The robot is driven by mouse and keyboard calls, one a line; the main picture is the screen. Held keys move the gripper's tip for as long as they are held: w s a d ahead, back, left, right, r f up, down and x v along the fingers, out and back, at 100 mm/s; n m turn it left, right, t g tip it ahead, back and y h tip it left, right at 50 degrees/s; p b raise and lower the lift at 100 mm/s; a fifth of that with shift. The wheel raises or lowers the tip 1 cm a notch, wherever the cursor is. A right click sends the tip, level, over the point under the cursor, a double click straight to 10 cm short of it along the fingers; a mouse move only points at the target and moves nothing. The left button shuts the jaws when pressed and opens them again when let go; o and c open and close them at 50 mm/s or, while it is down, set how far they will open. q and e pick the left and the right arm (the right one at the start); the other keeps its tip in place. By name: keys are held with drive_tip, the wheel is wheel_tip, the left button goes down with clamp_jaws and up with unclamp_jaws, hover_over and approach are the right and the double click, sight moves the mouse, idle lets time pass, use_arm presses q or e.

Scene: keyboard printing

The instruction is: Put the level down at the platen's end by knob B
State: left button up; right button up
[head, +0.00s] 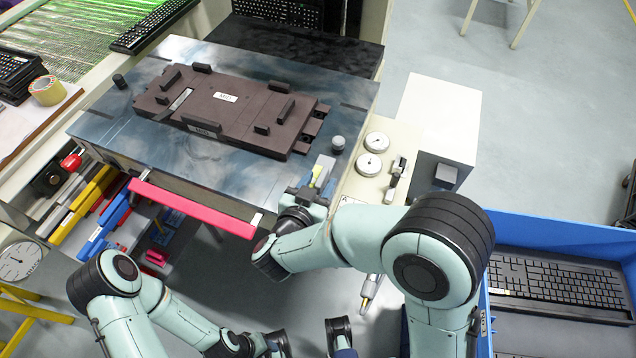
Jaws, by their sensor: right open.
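The platen (330,97) is a blue-grey metal plate with a brown fixture (245,100) lying on it. A small grey knob (337,143) stands near its right front corner and a dark knob (120,81) at its left end; I cannot read a letter on either. A small grey piece with a yellow-green strip, seemingly the level (319,172), is at the platen's right front corner, just below the grey knob. My right gripper (314,186) is open around or against it; the contact with the plate is too small to tell.
Two round dials (373,153) and a white box (438,115) stand right of the platen. A pink-red bar (193,208) runs along the front. A blue crate (560,228) with a dark keyboard (560,283) is at the right. A tape roll (47,90) is at far left.

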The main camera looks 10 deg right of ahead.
drive_tip(key=p+v, duration=0.1)
drive_tip(key=v, duration=1.1)
drive_tip(key=shift+r, duration=0.15)
